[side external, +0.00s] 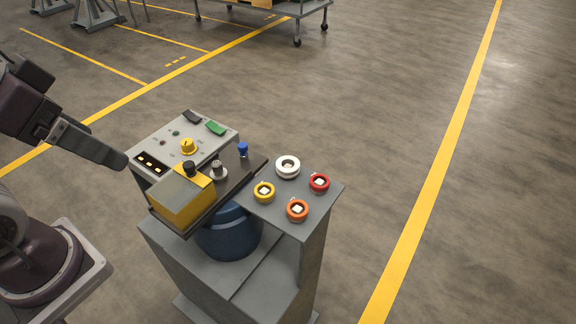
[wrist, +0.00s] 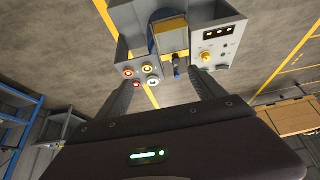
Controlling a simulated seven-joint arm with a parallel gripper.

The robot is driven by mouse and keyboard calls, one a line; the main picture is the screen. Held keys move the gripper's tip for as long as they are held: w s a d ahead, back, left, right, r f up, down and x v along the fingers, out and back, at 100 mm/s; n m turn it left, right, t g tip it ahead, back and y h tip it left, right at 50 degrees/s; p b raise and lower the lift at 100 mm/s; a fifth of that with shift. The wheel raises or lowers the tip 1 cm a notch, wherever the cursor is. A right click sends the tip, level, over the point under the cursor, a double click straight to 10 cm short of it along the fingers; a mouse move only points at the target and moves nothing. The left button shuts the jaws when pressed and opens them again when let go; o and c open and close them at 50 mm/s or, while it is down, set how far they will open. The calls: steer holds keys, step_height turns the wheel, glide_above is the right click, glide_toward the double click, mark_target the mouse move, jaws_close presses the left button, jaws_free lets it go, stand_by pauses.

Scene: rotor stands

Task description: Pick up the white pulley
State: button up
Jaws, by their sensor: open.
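The white pulley (side external: 288,175) is a thick ring on the grey shelf at the right of the stand, at the back left of a group of rings. In the wrist view the white pulley (wrist: 153,84) shows small, between my two fingers. My gripper (side external: 124,161) is at the left in the side view, well apart from the pulley. In the wrist view my gripper (wrist: 163,80) is open, with nothing between its fingers. Only one finger shows clearly from the side.
Red (side external: 319,183), yellow (side external: 264,192) and orange (side external: 297,210) rings stand close to the white one. Left of the shelf are a yellow block (side external: 180,203), upright posts, a blue-topped peg (side external: 243,149) and a control panel (side external: 160,148). The floor right of the stand is clear.

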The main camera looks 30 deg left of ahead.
steer(key=w+r+m+g, duration=0.1)
steer(key=w+r+m, duration=0.15)
steer(key=w, duration=0.35)
steer(key=m+g, duration=0.5)
steer(key=m, duration=1.3)
glide_above(288, 166)
steer(key=shift+n, duration=0.25)
steer(key=f, duration=2.2)
steer(key=shift+w+a, duration=0.15)
steer(key=shift+w, duration=0.15)
steer(key=f, duration=0.7)
steer(key=shift+s+f, duration=0.15)
steer(key=shift+s, duration=0.15)
steer(key=c, duration=1.7)
